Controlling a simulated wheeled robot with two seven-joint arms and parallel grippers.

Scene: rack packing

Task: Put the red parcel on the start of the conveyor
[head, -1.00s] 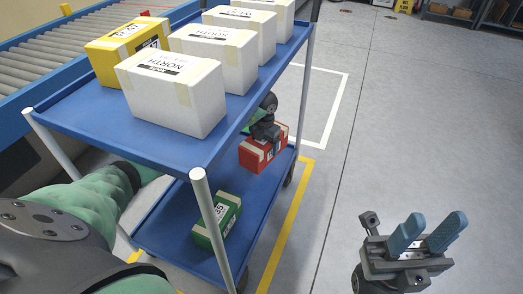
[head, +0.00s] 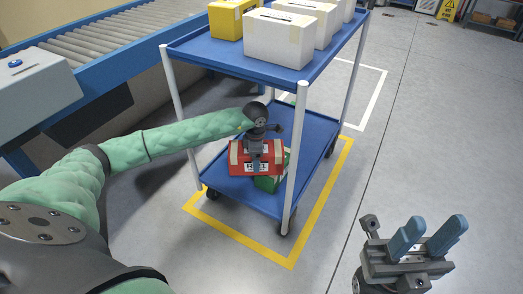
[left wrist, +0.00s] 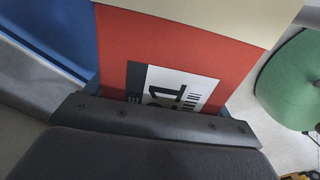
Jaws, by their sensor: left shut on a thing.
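The red parcel (head: 241,162) has pale tape and a black-and-white label. My left gripper (head: 256,158) is shut on it, in front of the lower shelf of the blue trolley, and partly covers it. In the left wrist view the red parcel (left wrist: 180,45) fills the space just beyond the gripper, label facing the camera. The conveyor (head: 75,52) with grey rollers and blue side rails runs along the upper left. My right gripper (head: 425,240) is open and empty at the lower right, over the floor.
The blue trolley (head: 190,48) carries white boxes (head: 277,38) and a yellow box (head: 228,20) on top. A green parcel (head: 268,184) is on its lower shelf, partly hidden. A trolley post (head: 299,140) stands right of the red parcel. Floor between trolley and conveyor is clear.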

